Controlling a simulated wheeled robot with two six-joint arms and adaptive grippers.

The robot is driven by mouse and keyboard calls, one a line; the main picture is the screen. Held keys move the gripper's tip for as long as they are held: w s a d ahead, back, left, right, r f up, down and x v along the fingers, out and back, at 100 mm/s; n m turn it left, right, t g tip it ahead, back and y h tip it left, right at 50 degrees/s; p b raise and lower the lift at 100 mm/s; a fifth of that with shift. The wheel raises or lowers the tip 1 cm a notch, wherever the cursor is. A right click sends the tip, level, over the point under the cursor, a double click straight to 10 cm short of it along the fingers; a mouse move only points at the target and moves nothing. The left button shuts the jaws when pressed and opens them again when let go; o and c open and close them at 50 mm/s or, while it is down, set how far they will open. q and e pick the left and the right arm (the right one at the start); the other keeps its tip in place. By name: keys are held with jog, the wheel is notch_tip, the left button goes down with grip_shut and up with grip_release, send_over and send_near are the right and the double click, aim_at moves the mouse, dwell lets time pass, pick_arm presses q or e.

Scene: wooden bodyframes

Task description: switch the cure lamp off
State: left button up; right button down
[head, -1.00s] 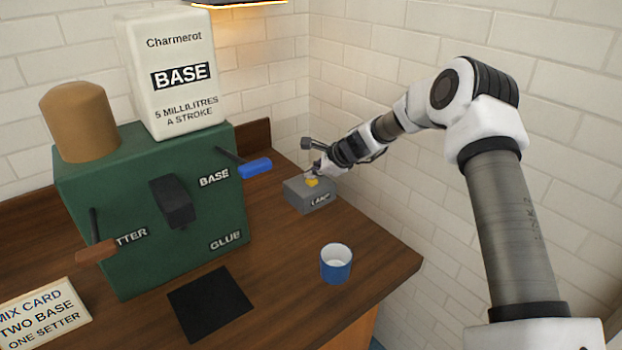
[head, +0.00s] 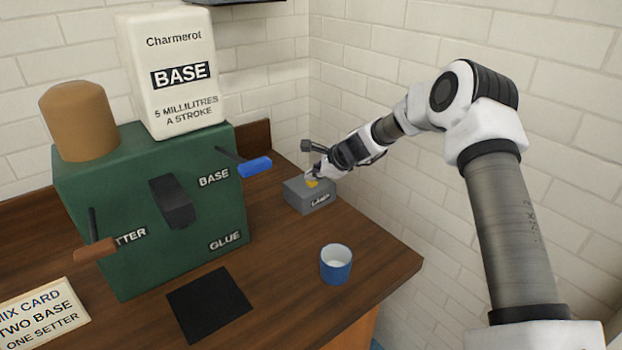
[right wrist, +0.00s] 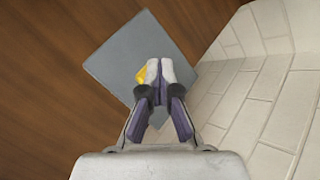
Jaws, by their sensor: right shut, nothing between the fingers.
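The grey switch box (head: 306,198), lettered LAMP, sits on the counter near the back right corner. Its yellow switch (head: 312,183) is on top and shows beside the fingertips in the right wrist view (right wrist: 141,76). My right gripper (head: 316,174) is shut and empty, its fingertips at the switch; in the right wrist view the fingertips (right wrist: 160,68) lie over the grey box top (right wrist: 118,62). Whether they touch the switch I cannot tell. The lamp (head: 235,2) at the top edge is dark underneath, with no glow on the wall. My left gripper is not in view.
A green dispenser (head: 130,255) with a blue handle (head: 255,167) stands left of the box. A blue cup (head: 336,265) stands in front of the box, and a black mat (head: 210,305) lies left of the cup. A tiled wall is close on the right.

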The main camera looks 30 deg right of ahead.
aim_at(313, 182)
jog(key=shift+r, duration=0.3)
notch_tip(313, 182, up, 6)
jog(key=p, duration=0.6)
jog(key=shift+d, duration=0.1)
